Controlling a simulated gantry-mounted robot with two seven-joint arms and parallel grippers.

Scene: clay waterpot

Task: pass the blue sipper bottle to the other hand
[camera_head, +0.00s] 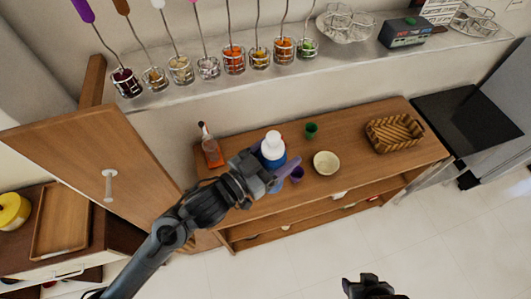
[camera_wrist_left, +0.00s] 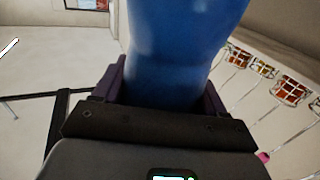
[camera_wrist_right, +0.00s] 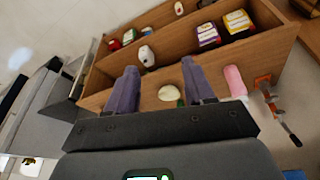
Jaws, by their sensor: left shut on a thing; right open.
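The blue sipper bottle (camera_head: 272,151) has a white cap and stands out above the wooden counter in the head view. My left gripper (camera_head: 278,172) is shut on it. In the left wrist view the bottle's blue body (camera_wrist_left: 178,60) fills the space between the two purple fingers. Its base and cap are outside that view. My right gripper (camera_head: 368,287) is at the bottom of the head view, well away from the bottle. In the right wrist view its fingers (camera_wrist_right: 160,92) are apart with nothing held between them.
An open cabinet door (camera_head: 95,165) is at left. Open floor (camera_head: 420,240) lies in front.

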